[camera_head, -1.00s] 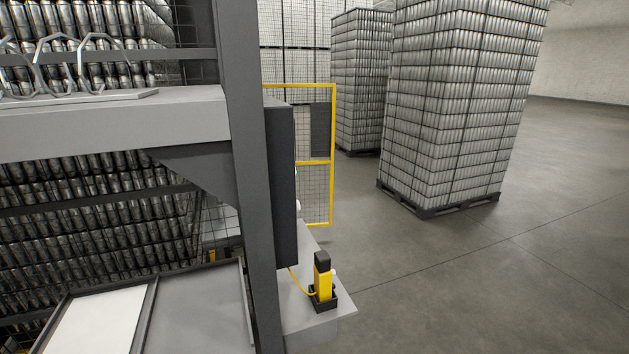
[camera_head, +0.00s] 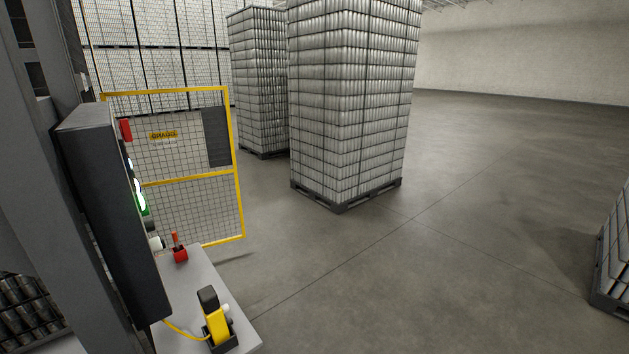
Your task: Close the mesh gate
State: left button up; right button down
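The mesh gate (camera_head: 185,178) has a yellow frame with a middle bar and grey wire mesh. It stands upright in the left part of the head view, behind a dark control box. A yellow label and a dark grey panel are on its upper half. Its right edge stands free over open floor. Its left edge is partly hidden by the control box, so I cannot tell its hinge or latch. Neither of my grippers shows in the head view.
The dark control box (camera_head: 112,215) and a grey ledge (camera_head: 196,272) with a yellow handheld device (camera_head: 216,325) and a small red item (camera_head: 180,250) stand at the left. Tall can pallets (camera_head: 350,110) stand beyond. Another pallet (camera_head: 612,255) is at the right edge. The middle floor is clear.

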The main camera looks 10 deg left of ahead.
aim_at(215, 120)
jog(key=i+l+z, duration=0.25)
jog(key=i+z, duration=0.25)
jog(key=i, duration=0.15)
jog(key=i+u, duration=0.2)
jog(key=i, duration=0.25)
jog(key=i+l+u, duration=0.15)
jog(key=i, duration=0.3)
jog(key=i+u, duration=0.35)
jog(key=i, duration=0.15)
jog(key=i+u, duration=0.4)
jog(key=i, duration=0.15)
jog(key=i+u, duration=0.25)
jog(key=i, duration=0.15)
jog(key=i+u, duration=0.3)
jog(key=i, duration=0.95)
jog(key=i+z, duration=0.6)
jog(key=i, duration=0.25)
jog(key=i+z, duration=0.35)
jog(key=i, duration=0.65)
jog(key=i+l+u, duration=0.15)
jog(key=i+u, duration=0.2)
jog(key=i, duration=0.55)
